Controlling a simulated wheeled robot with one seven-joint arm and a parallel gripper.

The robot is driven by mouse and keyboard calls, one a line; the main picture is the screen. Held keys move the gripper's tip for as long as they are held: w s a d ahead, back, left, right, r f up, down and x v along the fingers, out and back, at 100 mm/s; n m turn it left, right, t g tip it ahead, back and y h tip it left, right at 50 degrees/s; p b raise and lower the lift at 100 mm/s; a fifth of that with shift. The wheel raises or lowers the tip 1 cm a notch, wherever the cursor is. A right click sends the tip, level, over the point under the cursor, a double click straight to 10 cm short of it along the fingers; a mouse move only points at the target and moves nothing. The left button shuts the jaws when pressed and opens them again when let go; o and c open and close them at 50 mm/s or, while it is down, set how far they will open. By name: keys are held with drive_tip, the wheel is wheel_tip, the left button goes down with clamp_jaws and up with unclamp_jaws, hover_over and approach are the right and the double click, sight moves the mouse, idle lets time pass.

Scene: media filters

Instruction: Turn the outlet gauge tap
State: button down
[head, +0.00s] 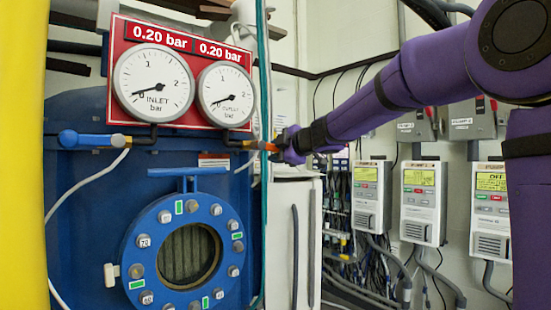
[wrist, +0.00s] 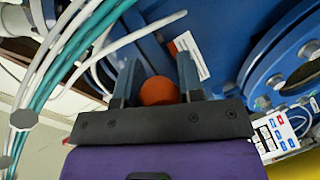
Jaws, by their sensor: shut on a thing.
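The outlet gauge (head: 226,95) is a white dial on a red panel, under a 0.20 bar display. The outlet gauge tap (head: 262,146) sits below it on a short dark pipe, with brass and orange parts showing. My gripper (head: 280,147) reaches it from the right and hides its far end. In the wrist view, an orange round end of the tap (wrist: 158,91) sits between the two fingers of my gripper (wrist: 158,72), which is shut on it. The tap's exact angle is hard to tell.
The inlet gauge (head: 153,83) and its blue-handled tap (head: 80,139) are at the left. A teal hose (head: 264,60) hangs close beside my gripper. In the wrist view, white and teal hoses (wrist: 62,60) run at the left. Pump controllers (head: 419,200) hang on the right wall.

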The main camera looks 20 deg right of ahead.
drive_tip(key=shift+r+n+h, duration=0.3)
drive_tip(key=shift+r+n, duration=0.3)
drive_tip(key=shift+n, duration=0.1)
drive_tip(key=c, duration=0.8)
unclamp_jaws()
drive_tip(key=shift+o, duration=0.2)
drive_tip(key=shift+s, duration=0.1)
drive_tip(key=v, duration=1)
drive_tip(key=shift+s, duration=0.3)
drive_tip(key=shift+d, duration=0.15)
